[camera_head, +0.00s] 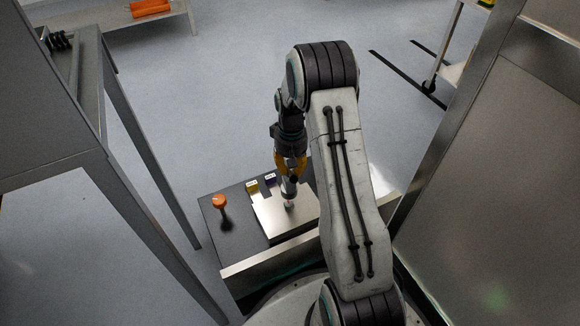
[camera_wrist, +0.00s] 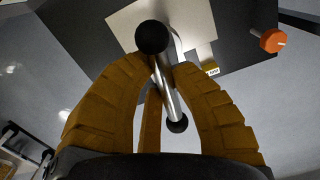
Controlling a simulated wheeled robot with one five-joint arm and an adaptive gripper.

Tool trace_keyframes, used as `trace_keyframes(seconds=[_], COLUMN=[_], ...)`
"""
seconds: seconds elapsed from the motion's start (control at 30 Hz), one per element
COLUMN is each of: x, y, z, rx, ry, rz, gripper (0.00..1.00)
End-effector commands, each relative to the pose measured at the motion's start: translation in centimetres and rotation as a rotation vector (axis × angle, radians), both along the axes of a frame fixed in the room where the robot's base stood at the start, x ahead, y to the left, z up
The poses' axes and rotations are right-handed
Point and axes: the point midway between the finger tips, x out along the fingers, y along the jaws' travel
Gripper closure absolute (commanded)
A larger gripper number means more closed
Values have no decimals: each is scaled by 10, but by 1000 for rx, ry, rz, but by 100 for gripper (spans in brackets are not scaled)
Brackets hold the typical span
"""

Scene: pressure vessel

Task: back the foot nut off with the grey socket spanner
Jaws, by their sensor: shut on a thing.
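My gripper (camera_head: 291,163), with yellow-brown fingers, points down over a bright metal plate on the dark bench top. In the wrist view my gripper (camera_wrist: 163,78) is shut on the grey socket spanner (camera_wrist: 167,92). The spanner's bar shows between the fingers, with a black ball at each end. In the head view the lower part of the spanner (camera_head: 289,188) reaches down toward the plate. A small reddish spot shows at its foot. The foot nut is not clearly visible, so I cannot tell whether the socket sits on it.
An orange-topped piece (camera_head: 219,202) stands left of the metal plate (camera_head: 272,218). A grey metal frame (camera_head: 150,215) stands left, and a large metal panel (camera_head: 500,170) right.

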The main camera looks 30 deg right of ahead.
Motion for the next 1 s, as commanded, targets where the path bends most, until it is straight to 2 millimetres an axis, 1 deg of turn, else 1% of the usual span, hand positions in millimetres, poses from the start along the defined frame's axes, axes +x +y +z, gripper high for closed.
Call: trace_keyframes(seconds=[0.63,1.0], x=[0,0], y=[0,0], z=[2,-21], rx=[0,0], ry=[-1,-1], rz=[-1,-1], gripper=[100,100])
